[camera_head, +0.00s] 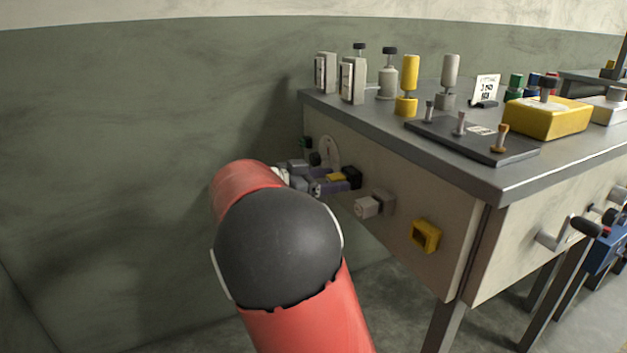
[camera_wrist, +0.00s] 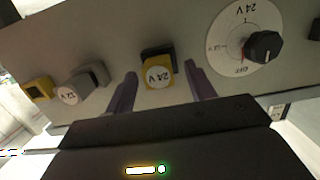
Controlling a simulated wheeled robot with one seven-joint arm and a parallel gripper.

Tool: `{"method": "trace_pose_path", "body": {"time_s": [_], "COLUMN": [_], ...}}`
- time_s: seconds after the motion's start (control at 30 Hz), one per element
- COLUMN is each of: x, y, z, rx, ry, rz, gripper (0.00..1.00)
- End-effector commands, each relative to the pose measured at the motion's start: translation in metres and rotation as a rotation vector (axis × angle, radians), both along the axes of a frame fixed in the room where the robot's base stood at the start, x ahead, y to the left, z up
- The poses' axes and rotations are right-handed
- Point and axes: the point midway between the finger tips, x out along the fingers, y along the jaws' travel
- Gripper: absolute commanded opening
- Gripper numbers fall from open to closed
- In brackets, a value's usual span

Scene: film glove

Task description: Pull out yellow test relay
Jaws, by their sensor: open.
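The yellow relay (camera_wrist: 158,74), with a round label reading 24V, sits in a dark socket (camera_wrist: 157,50) on the panel. It also shows in the head view (camera_head: 337,177), partly covered by my gripper (camera_head: 325,184). In the wrist view my gripper (camera_wrist: 163,86) is open, with one purple finger on each side of the yellow relay. Gaps show between the relay and both fingers. How far the fingers reach along the relay is hard to tell.
A grey 12V relay (camera_wrist: 78,88) and a yellow socket (camera_wrist: 38,89) are on the same panel. A dial with a black knob (camera_wrist: 264,46) is on the other side. Above the panel, the bench top (camera_head: 398,122) carries several posts and a yellow box (camera_head: 545,118).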

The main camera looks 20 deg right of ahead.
Motion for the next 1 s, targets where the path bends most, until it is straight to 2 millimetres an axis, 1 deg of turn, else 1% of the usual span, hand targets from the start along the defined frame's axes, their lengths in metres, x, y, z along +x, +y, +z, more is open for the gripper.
{"method": "trace_pose_path", "body": {"time_s": [0.13,0.37,0.4,0.7,0.77,0.8,0.93,1.0], "x": [0.0003,0.0004,0.0004,0.0004,0.0004,0.0004,0.0004,0.0004], "y": [-0.0076,-0.0085,-0.0085,-0.0083,-0.0083,-0.0083,-0.0082,-0.0082], "z": [-0.0014,-0.0019,-0.0019,-0.0018,-0.0018,-0.0018,-0.0017,-0.0017], "rx": [0.000,0.001,0.001,0.001,0.001,0.001,0.002,0.002], "ry": [0.001,0.001,0.001,0.001,0.001,0.001,0.001,0.001], "rz": [0.001,0.001,0.001,0.002,0.002,0.002,0.002,0.002], "gripper": [0.55,0.55,0.53,0.14,0.07,0.23,0.06,0.00]}}
